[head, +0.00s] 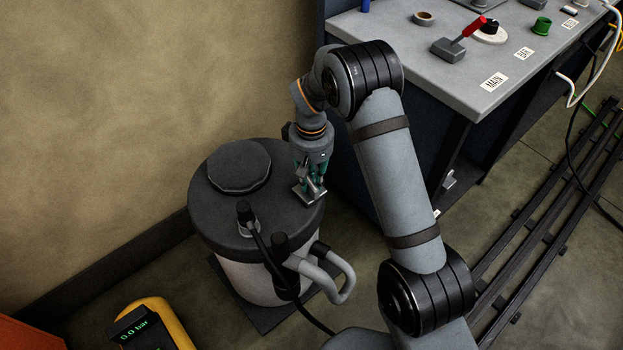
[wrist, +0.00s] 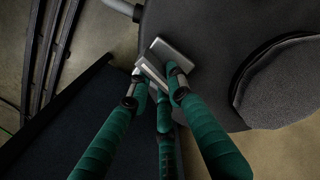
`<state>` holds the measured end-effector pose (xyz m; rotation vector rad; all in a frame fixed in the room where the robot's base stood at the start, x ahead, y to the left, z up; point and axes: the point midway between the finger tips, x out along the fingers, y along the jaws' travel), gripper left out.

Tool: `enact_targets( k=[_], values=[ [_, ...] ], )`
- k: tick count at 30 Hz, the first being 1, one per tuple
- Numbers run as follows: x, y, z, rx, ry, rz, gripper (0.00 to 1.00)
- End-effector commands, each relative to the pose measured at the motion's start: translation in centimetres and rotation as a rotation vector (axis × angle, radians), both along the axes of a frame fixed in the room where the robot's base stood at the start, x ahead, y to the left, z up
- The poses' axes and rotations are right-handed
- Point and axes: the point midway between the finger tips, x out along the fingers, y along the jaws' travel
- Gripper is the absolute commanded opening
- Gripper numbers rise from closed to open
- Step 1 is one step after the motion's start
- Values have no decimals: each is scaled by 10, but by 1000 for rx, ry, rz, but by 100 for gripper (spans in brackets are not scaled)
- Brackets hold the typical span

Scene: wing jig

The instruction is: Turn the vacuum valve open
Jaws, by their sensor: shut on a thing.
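The vacuum valve (head: 306,197) is a small grey metal piece at the right edge of the dark lid of a drum (head: 205,205). My gripper (head: 314,184) reaches down onto it from above. In the wrist view, the valve's grey block and pale bar (wrist: 172,53) show at the lid's edge. The green fingers of my gripper (wrist: 156,88) are shut on the valve there, with a fingertip on either side. The fingers hide part of the valve, and I cannot tell its exact angle.
A yellow gauge (head: 150,325) with a green bar readout stands at the lower left. Hoses (head: 330,280) loop from the drum's front. A grey bench (head: 450,85) with a red-handled lever (head: 468,32) stands at the upper right. Dark rails (head: 545,225) run along the floor.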

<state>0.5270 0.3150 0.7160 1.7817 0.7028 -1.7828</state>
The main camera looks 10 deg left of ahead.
Motion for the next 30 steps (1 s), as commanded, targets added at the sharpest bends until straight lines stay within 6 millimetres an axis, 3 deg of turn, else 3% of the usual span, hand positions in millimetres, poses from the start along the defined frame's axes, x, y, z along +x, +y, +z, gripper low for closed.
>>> enact_targets(
  k=[12, 29, 30],
  values=[
    [1, 1, 1, 1, -1, 183, 0],
    [1, 1, 0, 0, -1, 211, 0],
    [1, 1, 0, 0, -1, 211, 21]
  ],
)
